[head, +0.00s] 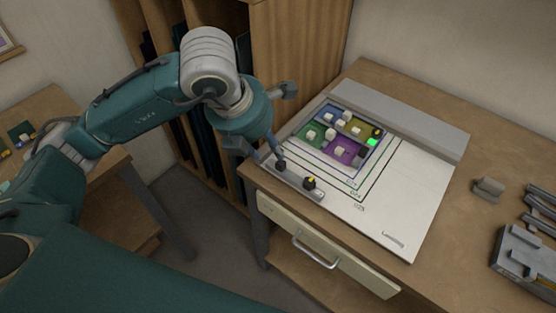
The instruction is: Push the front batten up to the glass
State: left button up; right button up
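The glass (327,147) is a flat panel with blue, yellow, green and purple fields and several small pale blocks on it. It lies on a white board (405,185) marked with nested outlines. My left gripper (276,158) reaches down at the batten's left end; contact and finger opening are unclear. My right gripper is not in view.
A long grey batten (400,117) lies along the board's far side. A grey block (488,189) and a metal tool holder (527,257) stand to the right. A drawer with a handle (316,252) is below the board. A wooden rack (292,60) stands behind my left arm.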

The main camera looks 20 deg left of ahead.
aim_at(279, 164)
pick_arm(q)
jog(key=p+x, duration=0.2)
jog(key=x, duration=0.8)
jog(key=shift+d+f, duration=0.15)
jog(key=shift+f, duration=0.05)
jog(key=shift+s, duration=0.1)
grip_shut()
